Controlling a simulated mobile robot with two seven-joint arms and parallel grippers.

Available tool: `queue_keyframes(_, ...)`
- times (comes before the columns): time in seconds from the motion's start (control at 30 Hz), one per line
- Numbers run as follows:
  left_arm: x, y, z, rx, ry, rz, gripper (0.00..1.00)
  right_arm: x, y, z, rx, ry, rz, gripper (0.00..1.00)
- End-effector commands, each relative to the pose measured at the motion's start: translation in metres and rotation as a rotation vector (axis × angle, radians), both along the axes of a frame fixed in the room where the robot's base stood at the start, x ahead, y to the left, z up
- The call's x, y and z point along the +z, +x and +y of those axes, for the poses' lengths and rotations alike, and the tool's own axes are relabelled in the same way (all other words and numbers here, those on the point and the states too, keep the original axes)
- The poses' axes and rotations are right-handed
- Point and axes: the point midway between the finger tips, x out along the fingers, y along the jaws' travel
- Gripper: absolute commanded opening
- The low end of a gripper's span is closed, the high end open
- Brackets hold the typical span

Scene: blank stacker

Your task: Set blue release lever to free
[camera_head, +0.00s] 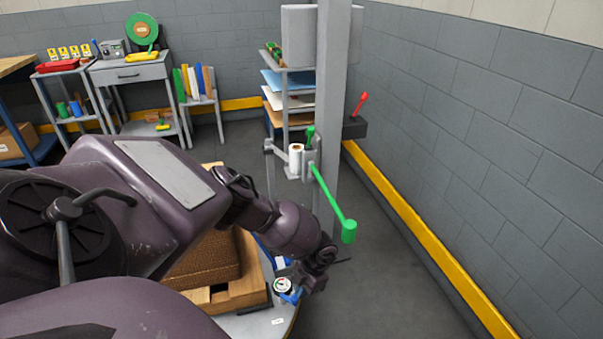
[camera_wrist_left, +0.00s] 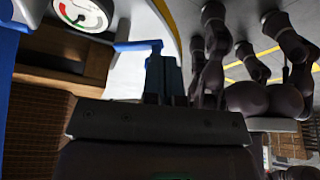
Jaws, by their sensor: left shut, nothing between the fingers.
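The blue release lever (camera_head: 291,297) sits beside a round pressure gauge (camera_head: 283,286) at the edge of the grey round table, low in the head view. In the left wrist view the blue lever (camera_wrist_left: 138,45) runs right from beside the gauge (camera_wrist_left: 82,14) and has a blue, downward-pointing end. My left gripper (camera_head: 317,284) is just right of the lever in the head view. It is shut and empty. In the wrist view its fingertips (camera_wrist_left: 172,100) are close to the blue end; I cannot tell whether they touch. My right gripper is not in view.
A brown box (camera_head: 207,257) on a wooden pallet (camera_head: 220,298) fills the table left of the gripper. A grey post (camera_head: 333,130) with a green lever (camera_head: 332,198) stands behind. A red lever (camera_head: 360,103) is near the right wall. The floor to the right is clear.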

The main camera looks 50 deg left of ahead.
Motion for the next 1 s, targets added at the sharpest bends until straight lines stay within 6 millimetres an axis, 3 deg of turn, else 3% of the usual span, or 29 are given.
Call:
queue_keyframes(0.4,0.0,-0.009,-0.004,-0.142,0.0,0.001,0.0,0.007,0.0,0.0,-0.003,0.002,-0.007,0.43)
queue_keyframes(1.0,-0.001,-0.013,-0.006,-0.216,0.0,0.001,0.0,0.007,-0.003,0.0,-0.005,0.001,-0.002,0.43)
